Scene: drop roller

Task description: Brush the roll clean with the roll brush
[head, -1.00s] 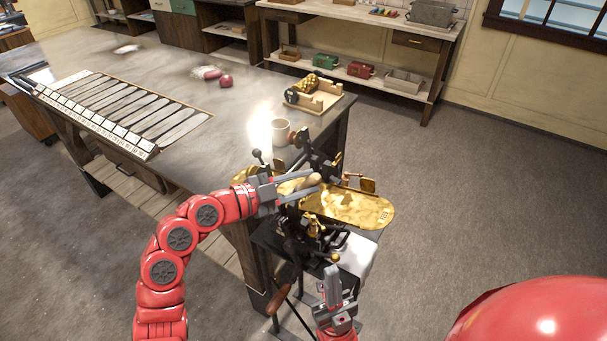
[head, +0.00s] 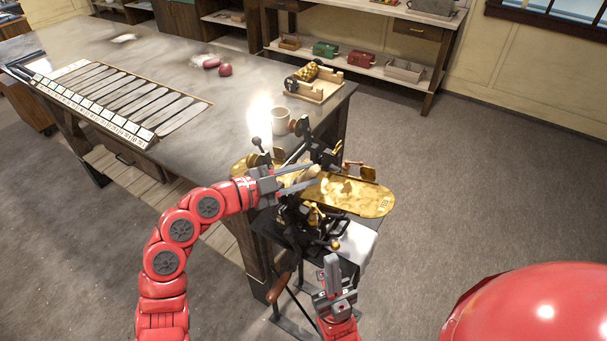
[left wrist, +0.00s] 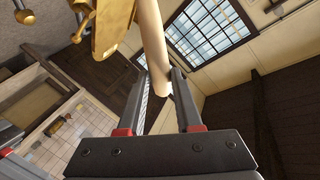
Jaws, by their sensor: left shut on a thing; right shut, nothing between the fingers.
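My left gripper (head: 296,180) is shut on a pale wooden handle (head: 309,173), likely the roll brush's. It is over the brass and black drop roller machine (head: 310,215) at the table corner. In the left wrist view the handle (left wrist: 153,50) stands between the two fingers, close to a brass part (left wrist: 112,25); its far end is out of frame, so I cannot tell whether bristles touch a roll. A patterned brass roll (head: 303,73) sits in a wooden holder (head: 322,92) on the table. My right gripper (head: 331,270) is shut and empty, low in front of the machine.
A brass tray (head: 360,198) sticks out right of the machine. A white mug (head: 281,121) stands on the table (head: 225,105) behind it, beside a bright glow. A slotted rack (head: 125,105) lies at left. Floor to the right is clear.

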